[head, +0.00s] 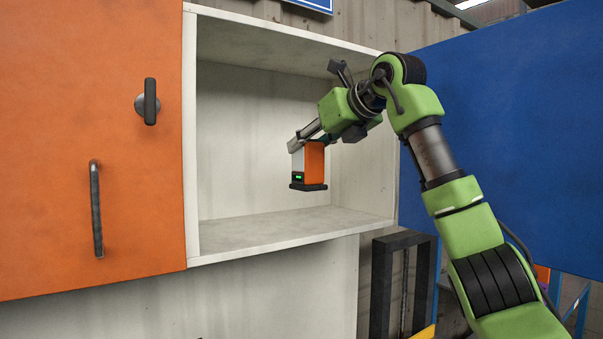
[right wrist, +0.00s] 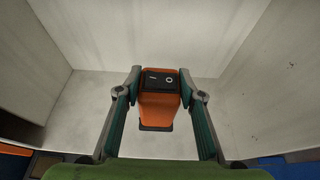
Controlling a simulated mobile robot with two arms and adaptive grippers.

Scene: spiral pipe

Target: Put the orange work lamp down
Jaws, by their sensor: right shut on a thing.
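The orange work lamp (head: 314,160) is held upright inside the open white cabinet, above its bottom shelf board (head: 290,228), with a gap below the lamp's dark base. My left gripper is not in view.
An orange cabinet door (head: 60,130) with a dark handle and knob is at the left. A blue panel (head: 500,110) is at the right. The shelf board around the lamp is bare. A dark metal frame (head: 383,285) stands below the cabinet's right end.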

